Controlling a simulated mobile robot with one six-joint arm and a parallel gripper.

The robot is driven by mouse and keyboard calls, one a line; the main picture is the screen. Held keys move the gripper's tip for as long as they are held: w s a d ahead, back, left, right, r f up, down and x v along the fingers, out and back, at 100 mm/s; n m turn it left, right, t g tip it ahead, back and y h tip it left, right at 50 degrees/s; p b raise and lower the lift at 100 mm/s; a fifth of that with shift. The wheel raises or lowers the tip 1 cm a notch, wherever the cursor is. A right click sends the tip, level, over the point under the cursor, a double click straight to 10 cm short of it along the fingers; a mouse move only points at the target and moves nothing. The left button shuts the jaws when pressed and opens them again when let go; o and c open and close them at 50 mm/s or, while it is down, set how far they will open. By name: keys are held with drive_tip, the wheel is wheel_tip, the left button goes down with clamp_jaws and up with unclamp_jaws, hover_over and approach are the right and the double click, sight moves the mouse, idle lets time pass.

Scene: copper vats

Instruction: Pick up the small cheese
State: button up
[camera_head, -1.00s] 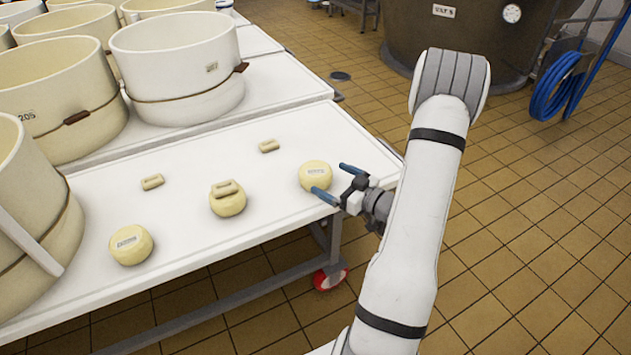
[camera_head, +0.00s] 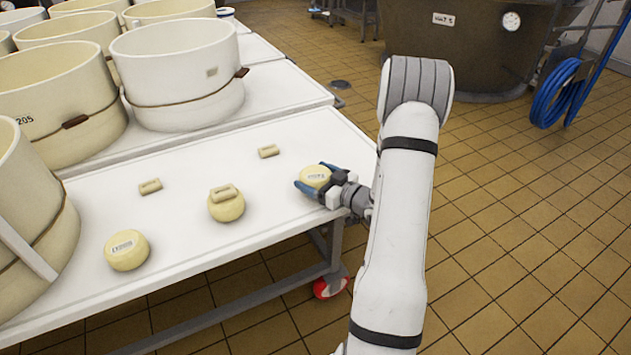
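Three small round pale-yellow cheeses with labels are on the white table. The right cheese (camera_head: 314,177) is near the table's right end. The middle cheese (camera_head: 226,207) has a small pale block (camera_head: 223,193) on top. The left cheese (camera_head: 127,250) is near the front edge. My gripper (camera_head: 311,177) is low at the right cheese, with one blue finger on its near side and the other on its far side. The fingers stand apart, but I cannot tell whether they press on it. The cheese appears to rest on the table, its right side partly hidden by the gripper.
Two more small pale blocks (camera_head: 150,187) (camera_head: 268,151) lie on the white table (camera_head: 190,240). Large cream vats (camera_head: 180,75) stand behind and at the left. A big dark vat (camera_head: 460,50) and a blue hose (camera_head: 556,95) are beyond open tiled floor at the right.

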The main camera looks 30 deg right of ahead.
sight(316, 173)
drive_tip(key=c, duration=0.8)
wheel_tip(316, 173, up, 10)
drive_tip(key=p, duration=0.3)
drive_tip(key=shift+p, duration=0.4)
drive_tip(key=shift+s, duration=0.1)
